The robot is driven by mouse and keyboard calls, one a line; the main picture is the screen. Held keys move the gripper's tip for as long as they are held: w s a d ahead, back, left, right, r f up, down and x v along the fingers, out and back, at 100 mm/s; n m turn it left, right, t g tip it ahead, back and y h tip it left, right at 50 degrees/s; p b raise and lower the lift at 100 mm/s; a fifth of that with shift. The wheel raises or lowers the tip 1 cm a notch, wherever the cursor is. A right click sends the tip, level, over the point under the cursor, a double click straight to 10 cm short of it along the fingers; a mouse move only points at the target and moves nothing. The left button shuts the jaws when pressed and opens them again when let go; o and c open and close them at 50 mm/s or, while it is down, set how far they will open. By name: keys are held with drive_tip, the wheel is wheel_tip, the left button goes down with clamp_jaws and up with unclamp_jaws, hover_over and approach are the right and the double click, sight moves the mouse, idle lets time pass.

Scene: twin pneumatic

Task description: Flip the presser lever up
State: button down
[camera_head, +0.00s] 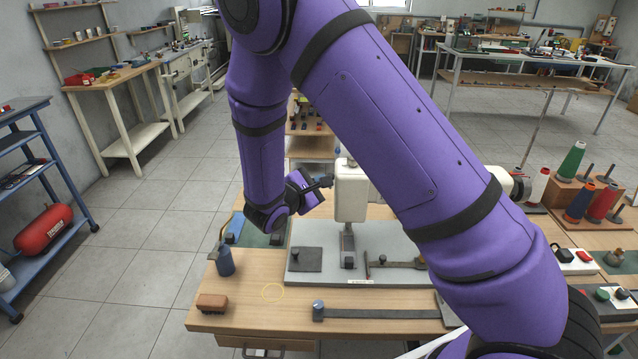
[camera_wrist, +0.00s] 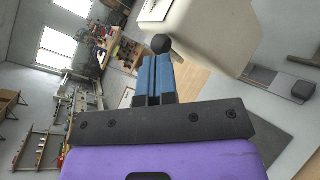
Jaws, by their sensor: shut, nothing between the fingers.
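The white sewing machine head (camera_head: 351,192) stands upright over a grey base plate (camera_head: 330,268); it also fills the upper right of the wrist view (camera_wrist: 215,30). A dark round knob (camera_wrist: 160,43) sits beside the head in the wrist view and looks like the end of the presser lever; its stem is mostly hidden. My gripper (camera_head: 328,183) is at the left side of the head. Its blue fingers (camera_wrist: 154,68) are shut and empty, with their tips right by the knob. I cannot tell whether they touch it.
A blue bottle (camera_head: 225,262) and a brown brush-like block (camera_head: 212,302) stand at the table's left. Thread spools (camera_head: 572,160) and a red-button box (camera_head: 577,259) are at the right. My arm hides much of the machine. The table's front left is mostly clear.

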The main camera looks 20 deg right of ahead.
drive_tip(key=w+a+f+v, duration=0.1)
drive_tip(key=f+v, duration=0.1)
drive_tip(key=v, duration=1.1)
drive_tip(key=s+d+r+m+g+y, duration=0.2)
drive_tip(key=s+d+r+m+g, duration=0.25)
drive_tip(key=d+r, duration=0.3)
drive_tip(key=s+d+r+m+g+y, duration=0.3)
drive_tip(key=s+d+r+m+g, duration=0.15)
drive_tip(key=d+r, duration=0.3)
drive_tip(key=s+d+r+m+t+y, duration=0.1)
drive_tip(key=s+r+m+t+y, duration=0.2)
drive_tip(key=s, duration=0.5)
drive_tip(key=s+d+r+m+t+y, duration=0.1)
drive_tip(key=s+r+m+t+y, duration=0.2)
drive_tip(key=s+r+y, duration=0.3)
drive_tip(key=s+r+m, duration=0.1)
drive_tip(key=s+r, duration=0.1)
drive_tip(key=s, duration=0.1)
drive_tip(key=shift+s, duration=0.3)
